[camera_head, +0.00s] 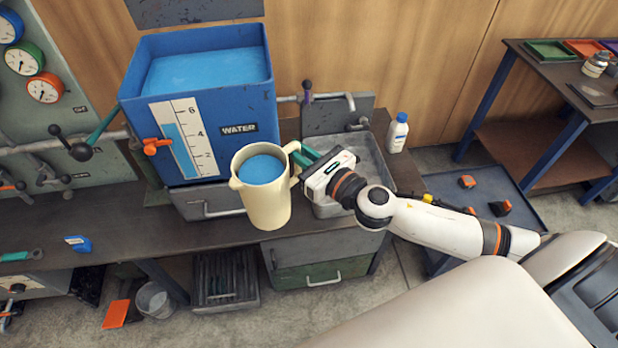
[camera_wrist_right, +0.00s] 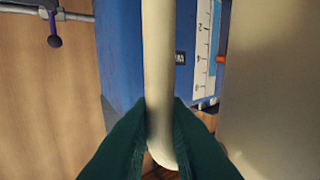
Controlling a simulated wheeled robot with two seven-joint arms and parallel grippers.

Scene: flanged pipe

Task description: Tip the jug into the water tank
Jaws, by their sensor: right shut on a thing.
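The cream jug (camera_head: 266,205) is upright and holds blue water near its rim. It is in front of the blue water tank (camera_head: 256,146) in the head view. My right gripper (camera_head: 300,158) is shut on the jug's handle, on the jug's right side. In the right wrist view the green fingers close on the handle (camera_wrist_right: 158,75), with the tank (camera_wrist_right: 122,55) behind. The tank is open at the top, with blue water inside, a level scale and a WATER label on its front. My left gripper is not in view.
A sink (camera_head: 372,160) is right of the tank, with a white bottle (camera_head: 397,133) beside it. An orange-handled valve (camera_head: 156,146) juts out at the tank's left. Gauges and pipes are on the left panel. A bucket (camera_head: 154,299) stands on the floor.

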